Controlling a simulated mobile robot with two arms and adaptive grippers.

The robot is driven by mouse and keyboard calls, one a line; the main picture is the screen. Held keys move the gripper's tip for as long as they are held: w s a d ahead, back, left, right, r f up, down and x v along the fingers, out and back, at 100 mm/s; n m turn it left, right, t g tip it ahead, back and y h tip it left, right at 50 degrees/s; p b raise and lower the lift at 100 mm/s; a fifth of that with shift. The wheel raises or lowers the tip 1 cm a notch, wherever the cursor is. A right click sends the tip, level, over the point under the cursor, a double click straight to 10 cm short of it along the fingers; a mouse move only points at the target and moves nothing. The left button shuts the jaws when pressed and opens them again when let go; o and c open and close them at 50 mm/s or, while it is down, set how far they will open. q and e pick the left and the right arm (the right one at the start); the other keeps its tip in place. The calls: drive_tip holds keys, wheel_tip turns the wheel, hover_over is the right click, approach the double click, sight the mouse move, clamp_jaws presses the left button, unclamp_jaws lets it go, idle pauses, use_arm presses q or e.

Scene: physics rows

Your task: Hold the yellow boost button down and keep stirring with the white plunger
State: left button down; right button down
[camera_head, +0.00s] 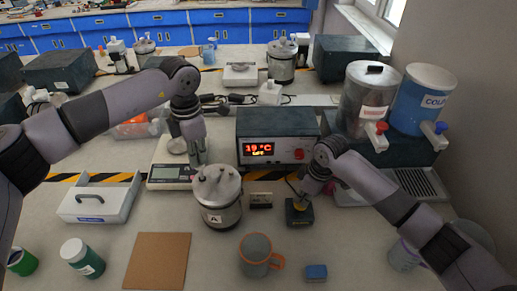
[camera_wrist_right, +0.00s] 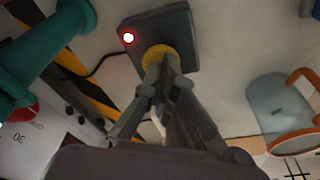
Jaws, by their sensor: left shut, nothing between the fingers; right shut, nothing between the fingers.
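The yellow button (camera_head: 299,206) sits on a small dark box (camera_head: 300,218). My right gripper (camera_head: 302,197) is shut, with its tips down at the button. In the right wrist view the closed fingertips (camera_wrist_right: 159,62) cover part of the yellow button (camera_wrist_right: 157,51) and appear to touch it. A red-ringed light glows on the box (camera_wrist_right: 180,28). A metal vessel marked A (camera_head: 221,213) stands left of the box. My left gripper (camera_head: 198,163) is shut and empty, pointing down at the vessel's lid from its back left. I cannot clearly make out the white plunger.
A dark unit with a red display (camera_head: 272,151) reading about 19 °C stands behind.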

sight(200, 167)
use_arm(q)
drive_tip(key=shift+f, duration=0.15)
drive_tip(key=shift+f, duration=1.9)
drive_tip(key=shift+r, duration=0.1)
drive_tip(key=shift+r, duration=1.95)
drive_tip(key=shift+f, duration=2.05)
drive_tip(key=shift+r, duration=2.05)
